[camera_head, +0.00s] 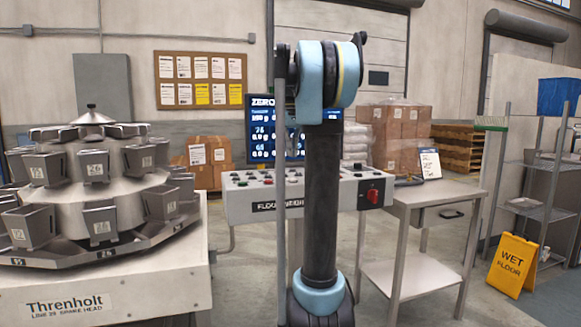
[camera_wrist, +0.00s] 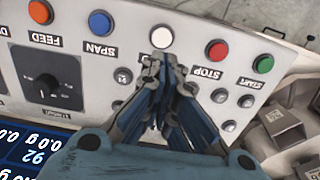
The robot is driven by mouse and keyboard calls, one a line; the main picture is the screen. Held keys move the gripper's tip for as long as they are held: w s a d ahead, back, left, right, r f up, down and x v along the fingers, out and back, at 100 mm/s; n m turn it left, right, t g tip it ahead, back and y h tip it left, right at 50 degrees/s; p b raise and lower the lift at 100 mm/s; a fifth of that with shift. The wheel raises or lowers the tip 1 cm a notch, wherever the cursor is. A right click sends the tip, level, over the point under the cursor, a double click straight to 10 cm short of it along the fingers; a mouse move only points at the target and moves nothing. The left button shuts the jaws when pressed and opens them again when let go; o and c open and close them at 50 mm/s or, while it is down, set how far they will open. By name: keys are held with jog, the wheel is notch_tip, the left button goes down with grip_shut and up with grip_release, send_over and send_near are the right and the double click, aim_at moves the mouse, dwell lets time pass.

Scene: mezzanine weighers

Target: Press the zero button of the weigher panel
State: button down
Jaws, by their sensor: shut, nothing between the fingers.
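The weigher panel (camera_head: 245,203) is a pale box with several buttons, standing behind my arm in the head view. In the wrist view the panel (camera_wrist: 200,20) shows upside down. A white button (camera_wrist: 162,37) sits between the blue button marked SPAN (camera_wrist: 99,22) and the red button marked STOP (camera_wrist: 217,50). My fingers cover the place of the white button's label, so I cannot read it. My gripper (camera_wrist: 163,64) is shut and empty, its tips close by the white button. I cannot tell whether they touch the panel. The gripper is hidden in the head view.
An orange button marked FEED (camera_wrist: 40,12), a green START button (camera_wrist: 263,64) and a black dial (camera_wrist: 47,87) share the panel. A screen (camera_head: 261,150) stands behind it. The multihead weigher (camera_head: 90,190) is left; a steel table (camera_head: 432,193) and wet-floor sign (camera_head: 512,265) are right.

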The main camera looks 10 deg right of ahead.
jog(key=shift+r, duration=2.1)
jog(key=s+a+f+t, duration=0.1)
jog(key=s+a+f, duration=0.2)
jog(key=s+f, duration=1.5)
jog(key=s+a+f+t, duration=0.1)
jog(key=s+a+f, duration=0.3)
jog(key=s+f, duration=1.4)
notch_tip(320, 180, down, 2)
jog(key=shift+s+f+m, duration=0.15)
jog(key=shift+s+m, duration=0.05)
jog(key=shift+m, duration=0.2)
